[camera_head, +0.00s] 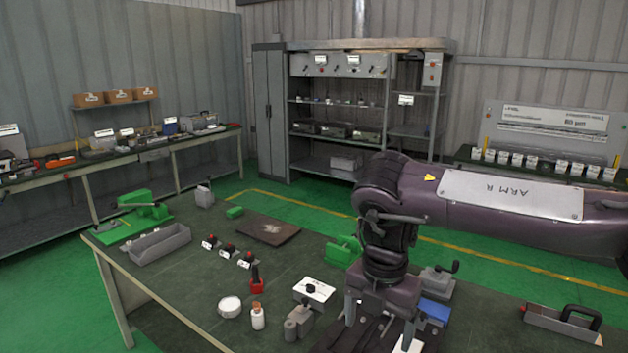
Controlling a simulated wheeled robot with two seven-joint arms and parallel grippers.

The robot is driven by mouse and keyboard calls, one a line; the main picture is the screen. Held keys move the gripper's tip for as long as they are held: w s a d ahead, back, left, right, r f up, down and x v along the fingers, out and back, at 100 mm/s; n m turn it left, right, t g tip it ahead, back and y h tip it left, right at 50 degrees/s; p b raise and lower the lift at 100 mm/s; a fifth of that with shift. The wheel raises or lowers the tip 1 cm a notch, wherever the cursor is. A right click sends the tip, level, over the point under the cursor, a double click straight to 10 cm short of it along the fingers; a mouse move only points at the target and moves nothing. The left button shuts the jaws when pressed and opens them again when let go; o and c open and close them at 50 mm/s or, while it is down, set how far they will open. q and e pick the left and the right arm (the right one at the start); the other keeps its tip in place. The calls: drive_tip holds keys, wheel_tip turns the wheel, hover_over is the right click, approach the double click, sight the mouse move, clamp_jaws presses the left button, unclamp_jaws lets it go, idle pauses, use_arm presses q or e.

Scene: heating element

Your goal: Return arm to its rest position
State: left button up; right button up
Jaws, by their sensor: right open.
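My right arm (515,200), marked "ARM R", reaches in from the right edge above the green-topped workbench (190,275). Its wrist bends down, and my right gripper (378,335) points down over the bench's front right part. The gripper is open, with its fingers partly cut by the bottom edge of the picture. I see nothing held between them, though the lower tips are hard to make out. My left gripper is not in view.
Near the right gripper stand a white box with a black knob (314,291), a grey fixture (298,322), a white bottle (258,317) and a blue block (434,311). A grey tray (160,245) lies at the left.

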drive_tip(key=w+a+f+m+y+b, duration=0.2)
drive_tip(key=a+f+y+b, duration=0.65)
drive_tip(key=a+f, duration=1.25)
drive_tip(key=w+d+f+m+t+y+b, duration=0.1)
drive_tip(key=w+f+m+t+b, duration=0.3)
drive_tip(key=f, duration=0.8)
drive_tip(key=d+f+m+t+y+b, duration=0.15)
drive_tip(key=f+m, duration=0.45)
drive_tip(key=f, duration=0.6)
drive_tip(key=s+d+f+m+h+b, duration=0.25)
drive_tip(key=s+d+f, duration=0.25)
drive_tip(key=f, duration=0.5)
drive_tip(key=s+d+f+m+h+b, duration=0.1)
drive_tip(key=s+d+f+m+h, duration=0.1)
drive_tip(key=s+d+f+m, duration=0.5)
drive_tip(key=s+d+f+h+b, duration=0.15)
drive_tip(key=s+d+f, duration=0.25)
drive_tip(key=f, duration=0.8)
drive_tip(key=s+d+f+m+g+h+b, duration=0.1)
drive_tip(key=s+d+f, duration=0.3)
drive_tip(key=s, duration=0.7)
drive_tip(key=s+d+f+m+g+h+b, duration=0.1)
drive_tip(key=s+d+f, duration=0.4)
drive_tip(key=s, duration=0.6)
drive_tip(key=s+d+f+m+g+h+b, duration=0.1)
drive_tip(key=s+d+f, duration=0.4)
drive_tip(key=s, duration=0.6)
drive_tip(key=shift+d+f+m+g+h, duration=0.2)
drive_tip(key=shift+f+m+g+h, duration=0.55)
drive_tip(key=shift+f+m+h, duration=0.35)
